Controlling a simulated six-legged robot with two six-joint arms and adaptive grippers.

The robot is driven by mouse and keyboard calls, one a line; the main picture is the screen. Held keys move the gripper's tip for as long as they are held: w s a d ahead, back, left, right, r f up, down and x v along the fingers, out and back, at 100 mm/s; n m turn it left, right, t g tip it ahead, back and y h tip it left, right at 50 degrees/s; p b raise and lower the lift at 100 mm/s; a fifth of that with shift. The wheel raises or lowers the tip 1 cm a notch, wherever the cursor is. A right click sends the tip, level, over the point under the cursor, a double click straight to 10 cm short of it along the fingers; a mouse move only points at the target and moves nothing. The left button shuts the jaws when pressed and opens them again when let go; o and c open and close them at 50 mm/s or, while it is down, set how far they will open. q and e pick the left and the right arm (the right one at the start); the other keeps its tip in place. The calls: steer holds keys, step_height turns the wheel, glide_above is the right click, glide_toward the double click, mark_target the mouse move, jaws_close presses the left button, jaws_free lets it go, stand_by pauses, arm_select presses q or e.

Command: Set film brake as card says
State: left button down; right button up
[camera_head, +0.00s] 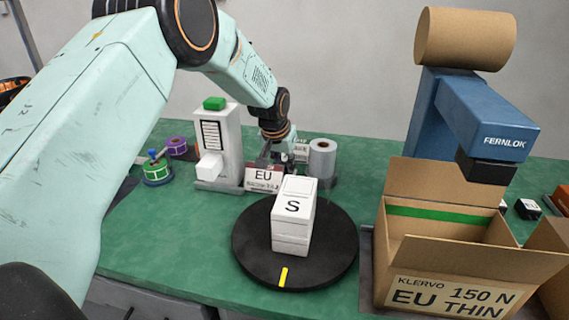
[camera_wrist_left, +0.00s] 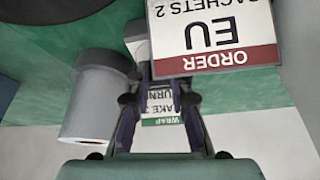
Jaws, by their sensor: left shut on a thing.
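My left gripper (camera_head: 268,158) reaches down beside the film roll (camera_head: 322,158), behind the order card (camera_head: 263,178). In the left wrist view, which is upside down, its fingers (camera_wrist_left: 160,85) are shut on what seems to be the film brake, a pale rounded part (camera_wrist_left: 136,38). The order card (camera_wrist_left: 212,38) hides most of it and the fingertips. The card reads "ORDER EU". The wrap card (camera_wrist_left: 160,104) shows between the fingers. Its words look like "brake" and "turn", but the number is not clear. The film roll also shows in that view (camera_wrist_left: 95,95). My right gripper is not seen.
A white stack marked S (camera_head: 293,215) stands on a black turntable (camera_head: 252,262) with a yellow mark. An open carton (camera_head: 445,245) and a blue Fernlok machine (camera_head: 485,110) are at right.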

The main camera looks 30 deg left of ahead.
arm_select(q)
steer(key=shift+m+p, duration=0.35)
steer(key=shift+m, duration=0.15)
steer(key=shift+h, duration=0.3)
steer(key=c, duration=1.2)
jaws_free()
steer(key=shift+w+f, duration=0.1)
steer(key=v, duration=1.2)
